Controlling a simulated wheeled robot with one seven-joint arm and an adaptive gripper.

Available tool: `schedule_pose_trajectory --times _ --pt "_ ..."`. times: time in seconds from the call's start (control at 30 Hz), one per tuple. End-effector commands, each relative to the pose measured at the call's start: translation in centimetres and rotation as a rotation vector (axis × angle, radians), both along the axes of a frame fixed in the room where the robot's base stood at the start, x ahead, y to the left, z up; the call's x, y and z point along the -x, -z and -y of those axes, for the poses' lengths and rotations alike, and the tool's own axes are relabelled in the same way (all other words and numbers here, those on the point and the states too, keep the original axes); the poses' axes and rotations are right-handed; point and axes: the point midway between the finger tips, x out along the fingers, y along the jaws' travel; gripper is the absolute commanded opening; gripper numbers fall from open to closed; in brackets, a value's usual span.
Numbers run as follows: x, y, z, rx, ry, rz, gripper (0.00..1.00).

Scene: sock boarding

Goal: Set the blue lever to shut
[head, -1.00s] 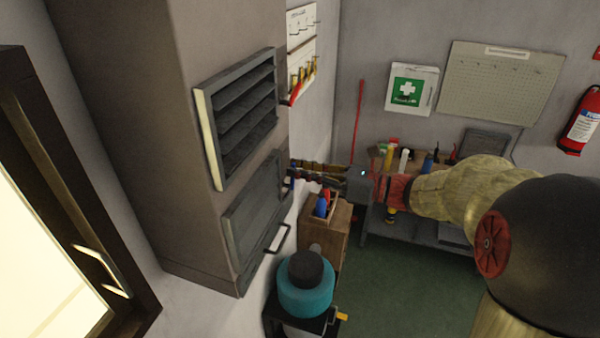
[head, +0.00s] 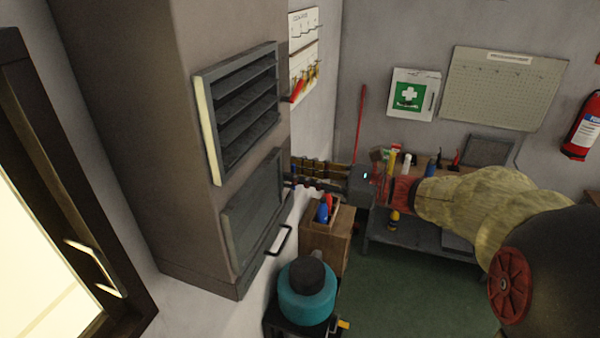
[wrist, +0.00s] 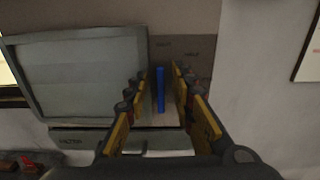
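The blue lever (wrist: 161,90) stands upright in the wrist view, on a brownish panel (wrist: 200,62) with small dark lettering that I cannot read. My gripper (wrist: 160,82) is open, with one yellow-and-dark finger on each side of the lever. I see a gap on both sides, and no clear contact. In the head view my gripper (head: 290,174) reaches left to the side of the tall grey-brown cabinet (head: 145,110). The lever cannot be made out there.
A grey hatch with a handle (head: 258,210) and a louvred vent (head: 240,110) are on the cabinet, close to my fingers. Below my arm stand a wooden box (head: 328,240) with tools and a teal container (head: 307,299). A workbench (head: 410,235) lies behind.

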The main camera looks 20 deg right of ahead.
Motion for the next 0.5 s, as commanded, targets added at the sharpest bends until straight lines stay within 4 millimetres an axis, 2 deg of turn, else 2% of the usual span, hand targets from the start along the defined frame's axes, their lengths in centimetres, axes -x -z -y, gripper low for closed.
schedule_pose_trajectory --times 0.33,0.5 --pt "0.2 0.0 0.3 0.000 0.001 0.000 0.26" --pt "1.5 0.0 2.2 -0.001 0.004 0.000 0.26"
